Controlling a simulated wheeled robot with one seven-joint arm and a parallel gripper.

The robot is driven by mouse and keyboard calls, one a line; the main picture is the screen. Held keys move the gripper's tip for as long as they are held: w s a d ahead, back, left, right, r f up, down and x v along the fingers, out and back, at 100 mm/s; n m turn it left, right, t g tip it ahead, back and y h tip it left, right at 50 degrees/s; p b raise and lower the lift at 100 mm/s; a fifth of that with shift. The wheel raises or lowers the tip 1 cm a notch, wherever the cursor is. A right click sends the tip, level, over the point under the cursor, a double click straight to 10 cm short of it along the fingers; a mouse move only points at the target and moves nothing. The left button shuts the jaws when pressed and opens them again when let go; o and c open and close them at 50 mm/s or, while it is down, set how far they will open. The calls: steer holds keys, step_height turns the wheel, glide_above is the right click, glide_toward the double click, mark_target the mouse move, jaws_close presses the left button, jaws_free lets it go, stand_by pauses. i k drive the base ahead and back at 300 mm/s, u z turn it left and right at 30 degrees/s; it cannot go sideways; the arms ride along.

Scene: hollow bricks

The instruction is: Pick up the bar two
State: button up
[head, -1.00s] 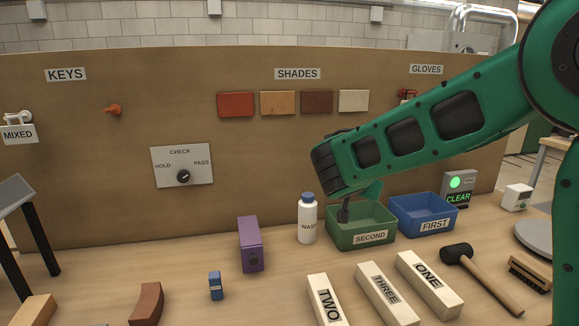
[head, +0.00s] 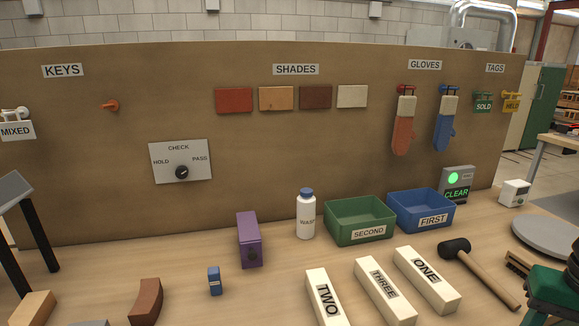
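The bar two (head: 326,296) is a long cream block with the label TWO, lying on the bench at the bottom centre of the head view. Its near end is close to the lower picture edge. The bar three (head: 384,290) and the bar one (head: 427,279) lie to its right, apart from it. My gripper's fingers are not in view.
A mallet (head: 481,273) and a brush (head: 522,263) lie right of the bars. Behind them stand a green bin SECOND (head: 369,236), a blue bin FIRST (head: 433,220) and a white bottle (head: 306,216). A purple brick (head: 249,240) and small blue box (head: 214,281) stand left.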

mark_target(328, 309)
steer(key=k, duration=1.1)
steer(key=z, duration=0.55)
steer(key=i, duration=0.55)
steer(key=z, duration=0.05)
